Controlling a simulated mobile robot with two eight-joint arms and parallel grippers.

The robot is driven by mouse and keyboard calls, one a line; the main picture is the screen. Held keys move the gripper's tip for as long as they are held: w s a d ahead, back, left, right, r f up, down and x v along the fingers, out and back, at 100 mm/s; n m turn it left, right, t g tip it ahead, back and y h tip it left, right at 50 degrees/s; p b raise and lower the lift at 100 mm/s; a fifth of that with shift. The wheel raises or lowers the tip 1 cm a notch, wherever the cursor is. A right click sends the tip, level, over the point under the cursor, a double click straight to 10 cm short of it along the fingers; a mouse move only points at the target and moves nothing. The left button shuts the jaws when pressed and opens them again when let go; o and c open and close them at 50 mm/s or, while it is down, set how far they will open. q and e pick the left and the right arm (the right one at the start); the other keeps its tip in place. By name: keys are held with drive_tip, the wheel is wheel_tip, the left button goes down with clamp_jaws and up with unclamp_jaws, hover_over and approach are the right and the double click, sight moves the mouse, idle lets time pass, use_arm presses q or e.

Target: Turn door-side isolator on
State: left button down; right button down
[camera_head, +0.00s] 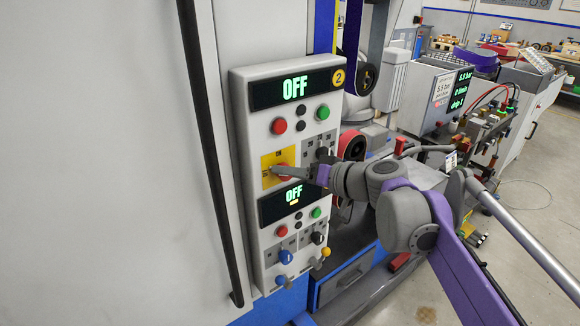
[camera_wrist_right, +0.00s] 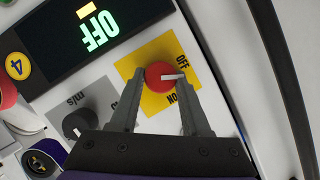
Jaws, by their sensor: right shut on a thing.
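The isolator is a red rotary knob (camera_wrist_right: 160,72) on a yellow plate (camera_wrist_right: 150,100) marked OFF and ON. In the right wrist view its white pointer line points right, just below the word OFF. In the head view the knob (camera_head: 285,172) is partly hidden by my right gripper (camera_head: 296,172), and the yellow plate (camera_head: 268,160) is on the panel's left side. My right gripper (camera_wrist_right: 160,92) is shut on the knob, one finger on each side. My left gripper is not in view.
The control panel (camera_head: 240,110) has an upper display (camera_head: 296,87) and a lower display (camera_head: 285,203), both reading OFF. Buttons and other knobs sit close by. A long black door handle (camera_head: 212,150) runs left of the panel. A bench with hoses (camera_head: 490,120) stands at right.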

drive_tip(key=shift+d+f+m+t+y, duration=0.15)
drive_tip(key=shift+m+y, duration=0.7)
drive_tip(key=shift+m, duration=0.9)
drive_tip(key=shift+a+f+m+t+y, duration=0.15)
drive_tip(key=shift+m+y, duration=0.65)
drive_tip(key=shift+m, duration=1)
drive_tip(key=shift+d+f+m+t+y, duration=0.15)
drive_tip(key=shift+m+y, duration=0.7)
drive_tip(key=shift+m, duration=0.9)
drive_tip(key=shift+r, duration=0.1)
drive_tip(key=shift+c, duration=1.8)
unclamp_jaws()
drive_tip(key=v, duration=1)
drive_tip(key=shift+s+d+b, duration=0.2)
drive_tip(key=shift+d+b, duration=0.05)
drive_tip(key=shift+b, duration=0.15)
